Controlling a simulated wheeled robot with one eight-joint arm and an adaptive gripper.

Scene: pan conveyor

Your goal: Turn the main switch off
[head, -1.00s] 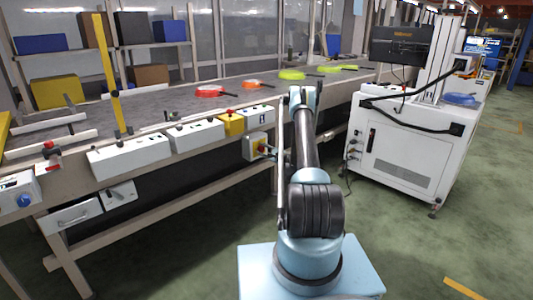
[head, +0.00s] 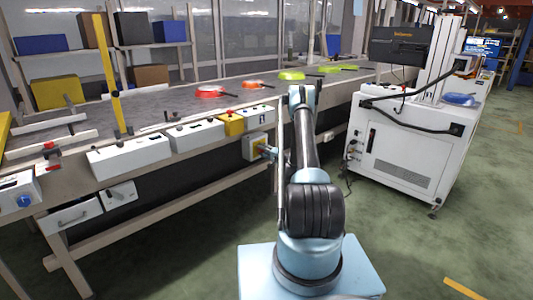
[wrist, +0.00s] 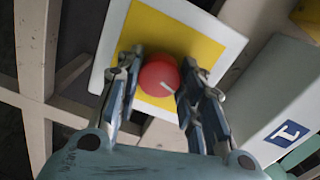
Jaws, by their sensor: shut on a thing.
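The main switch is a white box with a yellow plate (head: 249,148) under the conveyor's edge. In the wrist view its yellow plate (wrist: 190,45) carries a round red knob (wrist: 158,77) with a white mark pointing to the lower right. My gripper (head: 266,151) is at the front of the box in the head view and covers the knob there. In the wrist view my gripper (wrist: 157,82) has one finger on each side of the knob and is shut on it.
White control boxes (head: 130,155) and a yellow box with a red button (head: 231,122) line the conveyor's front edge. Coloured pans, one of them red (head: 210,92), lie on the belt. A white cabinet (head: 405,150) stands to the right of my arm. The green floor in front is open.

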